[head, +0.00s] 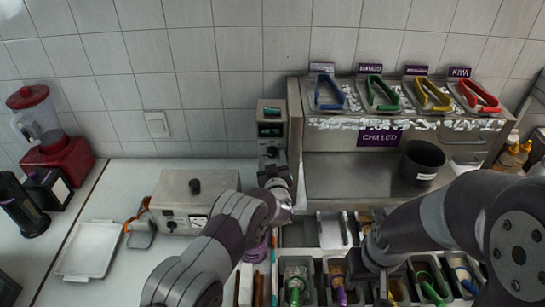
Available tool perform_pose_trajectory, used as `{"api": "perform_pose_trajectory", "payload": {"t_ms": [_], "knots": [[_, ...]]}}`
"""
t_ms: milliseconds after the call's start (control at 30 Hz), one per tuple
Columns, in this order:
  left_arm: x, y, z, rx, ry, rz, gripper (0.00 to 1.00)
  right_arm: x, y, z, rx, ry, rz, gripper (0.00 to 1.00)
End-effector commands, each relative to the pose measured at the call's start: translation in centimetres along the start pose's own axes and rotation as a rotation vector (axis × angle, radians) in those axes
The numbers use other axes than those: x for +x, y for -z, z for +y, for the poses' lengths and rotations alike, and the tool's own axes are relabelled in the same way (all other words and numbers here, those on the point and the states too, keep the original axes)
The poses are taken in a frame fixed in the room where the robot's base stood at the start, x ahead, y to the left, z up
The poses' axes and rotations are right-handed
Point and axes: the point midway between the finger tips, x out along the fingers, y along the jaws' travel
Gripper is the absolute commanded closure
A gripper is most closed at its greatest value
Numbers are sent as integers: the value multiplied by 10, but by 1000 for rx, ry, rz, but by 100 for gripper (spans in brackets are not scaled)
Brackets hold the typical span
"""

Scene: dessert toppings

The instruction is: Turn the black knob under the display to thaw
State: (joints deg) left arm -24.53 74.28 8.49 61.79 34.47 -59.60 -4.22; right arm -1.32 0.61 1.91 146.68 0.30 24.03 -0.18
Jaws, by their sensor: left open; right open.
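A narrow grey upright unit (262,146) stands against the tiled wall, left of the chilled station. A small dark display (271,112) is near its top. A dark round shape that looks like the black knob (271,152) is lower on its front; its pointer and any thaw mark are too small to read. My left gripper (271,172) is just below the knob, in front of the unit, and hides the unit's lower part. It is open; I cannot tell if it touches the knob. My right gripper (378,288) is open, pointing down over the topping bins.
A metal box (180,192) with its own knobs sits left of my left arm. The chilled station (345,180) holds coloured tongs and a black cup (422,160). Topping bins (316,285) line the front. A red blender (50,140) and white tray (88,250) stand left.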

Motion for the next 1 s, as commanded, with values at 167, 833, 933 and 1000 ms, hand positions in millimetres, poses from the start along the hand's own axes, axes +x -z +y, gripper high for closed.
{"api": "perform_pose_trajectory", "payload": {"t_ms": [167,833,933,1000], "knots": [[5,0,0,0,-1,-1,40,-1,0,0,0,0,0,57],[5,-2,-1,33,-1,3,96,8,-1,0,0,0,0,57],[5,-4,-1,79,-2,7,96,18,-2,0,0,0,0,57],[6,-6,-1,121,-2,11,96,26,-3,0,0,0,0,57]]}}
